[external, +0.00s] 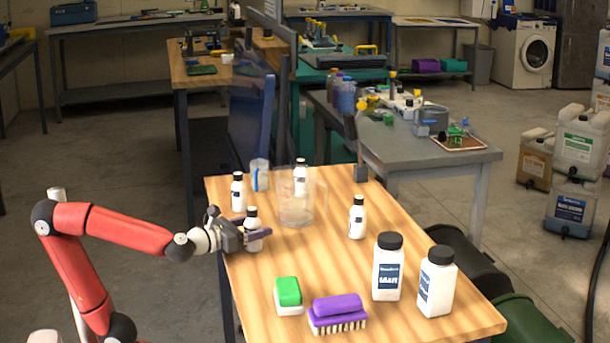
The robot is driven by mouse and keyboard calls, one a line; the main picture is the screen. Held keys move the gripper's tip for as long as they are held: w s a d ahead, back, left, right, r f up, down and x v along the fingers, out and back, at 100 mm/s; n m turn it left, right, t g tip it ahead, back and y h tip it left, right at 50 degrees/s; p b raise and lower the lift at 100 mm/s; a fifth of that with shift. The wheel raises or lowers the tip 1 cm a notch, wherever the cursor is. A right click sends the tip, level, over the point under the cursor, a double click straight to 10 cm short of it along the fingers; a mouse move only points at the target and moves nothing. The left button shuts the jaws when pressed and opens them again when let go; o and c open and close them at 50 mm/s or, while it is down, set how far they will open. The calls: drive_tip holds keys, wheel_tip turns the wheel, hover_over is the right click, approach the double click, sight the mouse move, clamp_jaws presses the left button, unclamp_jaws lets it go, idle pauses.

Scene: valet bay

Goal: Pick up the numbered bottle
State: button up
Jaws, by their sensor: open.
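Several small white bottles with black caps and dark labels stand upright on the wooden table (355,300). One small bottle (254,244) is at the left edge, between the fingers of my open gripper (257,225); a finger hides part of its body, and I cannot tell whether the fingers touch it. Another small bottle (238,194) stands just behind my gripper. A third (300,176) is behind the clear pitcher (295,205), and one more (357,218) stands to the right. The labels are too small to read a number on any of them.
Two larger white bottles (388,270) (436,284) stand at the front right. A green-and-white sponge (288,294) and a purple brush (338,312) lie at the front. A clear cup with blue (260,175) is at the back. The table's middle is clear.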

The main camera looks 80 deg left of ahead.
drive_tip(key=shift+x, duration=0.95)
drive_tip(key=shift+d, duration=0.1)
drive_tip(key=c, duration=1)
drive_tip(key=shift+c, duration=0.8)
drive_tip(key=shift+r, duration=0.1)
